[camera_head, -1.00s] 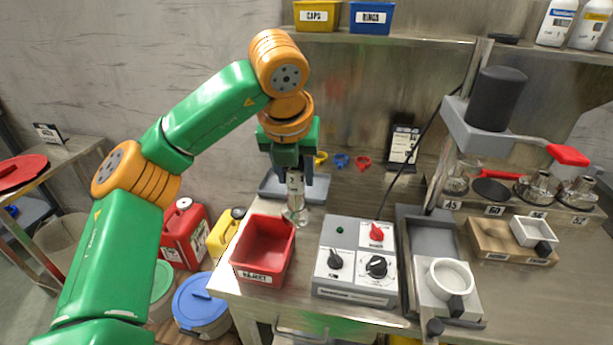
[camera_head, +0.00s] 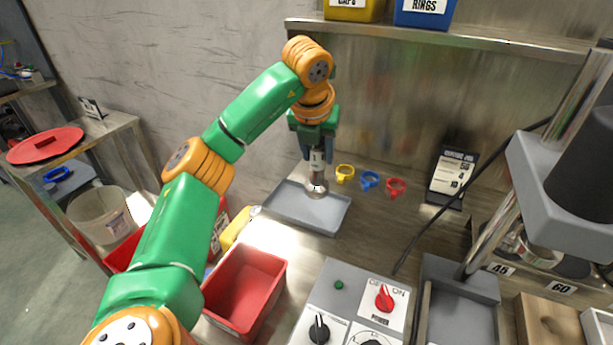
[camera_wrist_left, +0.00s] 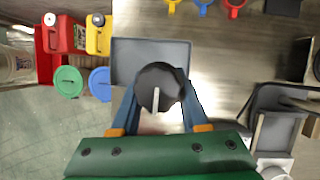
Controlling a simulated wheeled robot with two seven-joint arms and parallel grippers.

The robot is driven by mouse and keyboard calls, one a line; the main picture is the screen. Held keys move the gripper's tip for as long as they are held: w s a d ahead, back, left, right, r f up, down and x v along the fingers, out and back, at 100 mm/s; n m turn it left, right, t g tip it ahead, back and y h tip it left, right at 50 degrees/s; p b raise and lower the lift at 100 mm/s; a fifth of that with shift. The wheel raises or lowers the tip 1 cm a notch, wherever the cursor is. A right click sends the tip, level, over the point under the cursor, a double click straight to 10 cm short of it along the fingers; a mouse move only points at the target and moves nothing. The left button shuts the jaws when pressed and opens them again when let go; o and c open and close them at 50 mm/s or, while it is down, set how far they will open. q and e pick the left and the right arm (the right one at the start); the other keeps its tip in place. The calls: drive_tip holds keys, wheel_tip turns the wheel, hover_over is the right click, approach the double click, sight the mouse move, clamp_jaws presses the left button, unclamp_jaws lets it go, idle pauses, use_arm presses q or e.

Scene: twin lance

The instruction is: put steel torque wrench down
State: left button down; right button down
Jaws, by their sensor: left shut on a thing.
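My left gripper (camera_head: 316,162) points down and is shut on the steel torque wrench (camera_head: 317,187), a short upright steel tool with a flared lower end. In the left wrist view the tool's dark round top (camera_wrist_left: 158,84) with a pale bar shows between the fingers. The flared end is over the back right part of a shallow grey tray (camera_head: 290,213); I cannot tell whether it touches the tray floor. The tray also shows in the left wrist view (camera_wrist_left: 126,60). My right gripper is not in view.
Yellow (camera_head: 345,173), blue (camera_head: 370,181) and red (camera_head: 396,188) rings stand right of the tray. A red bin (camera_head: 243,290) and a grey control box (camera_head: 338,300) are nearer. A black sign (camera_head: 452,175) stands at back right.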

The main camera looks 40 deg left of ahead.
use_arm(q)
drive_tip(key=w+a+f, duration=0.1)
drive_tip(key=a+f, duration=0.3)
drive_tip(key=f, duration=0.4)
drive_tip(key=shift+w+f, duration=0.15)
drive_tip(key=shift+f, duration=0.05)
drive_tip(key=shift+c, duration=2)
unclamp_jaws()
